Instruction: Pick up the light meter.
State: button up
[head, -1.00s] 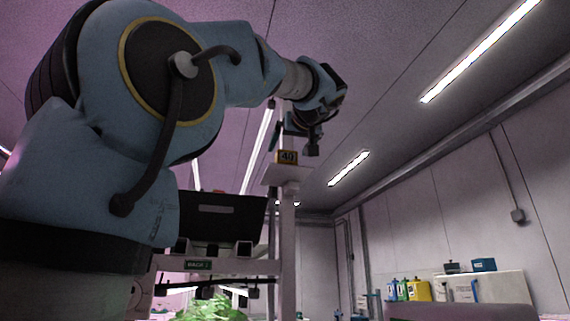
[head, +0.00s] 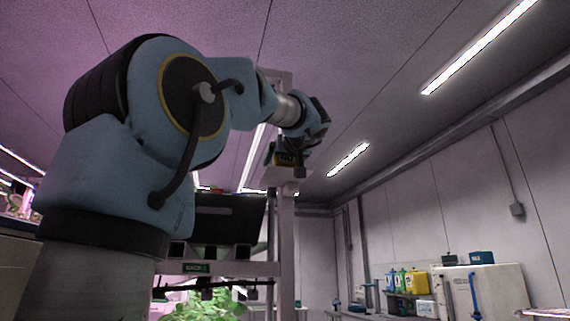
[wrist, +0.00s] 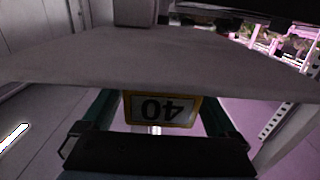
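The light meter (wrist: 158,108) is a small yellow-framed box with a pale face reading "40", upside down in the wrist view. It stands on a pale shelf plate (wrist: 150,62). My gripper (wrist: 160,98) has its two teal fingers on either side of the meter, with narrow gaps visible; it looks open. In the head view my gripper (head: 284,160) is low over the shelf plate, at the meter (head: 283,159), which it partly hides. Contact between fingertips and meter cannot be made out.
The shelf plate tops a white rack post (head: 286,235). A dark panel (head: 228,218) and a green rack label (head: 197,268) are left of the post, with leafy plants (head: 205,305) below. A white cabinet (head: 485,290) and several coloured containers stand to the right.

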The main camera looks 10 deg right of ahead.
grip_shut()
dwell(0.6)
